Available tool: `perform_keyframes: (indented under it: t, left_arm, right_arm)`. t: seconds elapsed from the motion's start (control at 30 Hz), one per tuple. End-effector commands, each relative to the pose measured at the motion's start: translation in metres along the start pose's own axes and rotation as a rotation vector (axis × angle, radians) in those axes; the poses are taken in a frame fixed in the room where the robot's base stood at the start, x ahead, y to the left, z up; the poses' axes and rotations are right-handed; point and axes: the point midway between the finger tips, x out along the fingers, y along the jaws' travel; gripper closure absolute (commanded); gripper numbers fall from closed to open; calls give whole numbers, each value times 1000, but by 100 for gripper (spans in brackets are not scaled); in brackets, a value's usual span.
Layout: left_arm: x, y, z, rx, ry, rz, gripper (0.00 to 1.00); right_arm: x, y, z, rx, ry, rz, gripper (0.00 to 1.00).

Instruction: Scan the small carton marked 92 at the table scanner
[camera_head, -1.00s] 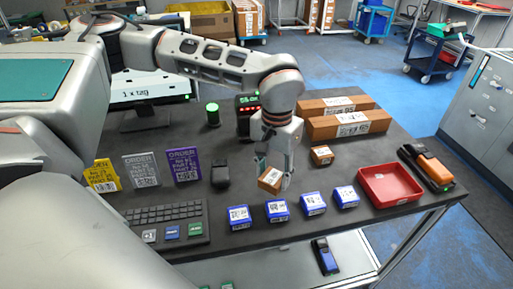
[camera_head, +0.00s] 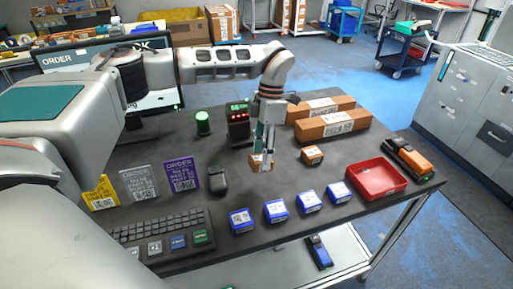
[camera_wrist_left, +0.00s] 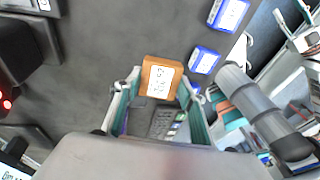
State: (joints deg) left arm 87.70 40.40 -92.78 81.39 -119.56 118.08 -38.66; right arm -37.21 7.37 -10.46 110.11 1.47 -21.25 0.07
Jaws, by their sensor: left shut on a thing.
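A small brown carton (camera_head: 261,164) with a white label is in my left gripper (camera_head: 262,156). The fingers are shut on it, and it is held above the table behind the row of blue boxes. In the left wrist view the carton (camera_wrist_left: 161,79) shows its label face between the fingers; I cannot read its number surely. A black upright unit with red lights and a green display (camera_head: 238,124), apparently the table scanner, stands behind and left of the carton, apart from it. My right gripper is not in view.
Several blue boxes (camera_head: 276,211) line the table front. Another small carton (camera_head: 312,155) and long cartons (camera_head: 333,125) stand right of the gripper. A red tray (camera_head: 377,181) is further right. A black device (camera_head: 218,181), order cards (camera_head: 181,175) and a keyboard (camera_head: 160,232) lie left.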

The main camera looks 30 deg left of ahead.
Motion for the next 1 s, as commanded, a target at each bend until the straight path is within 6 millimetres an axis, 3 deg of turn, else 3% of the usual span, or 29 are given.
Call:
perform_keyframes:
  t: [0.1,0.33,0.67,1.0]
  left_arm:
    - [0,11,-4,-297,-39,-89,85]
    - [0,22,-7,-633,-97,-189,85]
    - [7,34,-6,-718,-114,-215,85]
    - [28,66,-1,-716,-113,-214,85]
  right_arm:
    - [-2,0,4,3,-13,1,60]
    - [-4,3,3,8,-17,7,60]
    - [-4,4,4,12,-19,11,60]
    - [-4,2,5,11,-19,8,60]
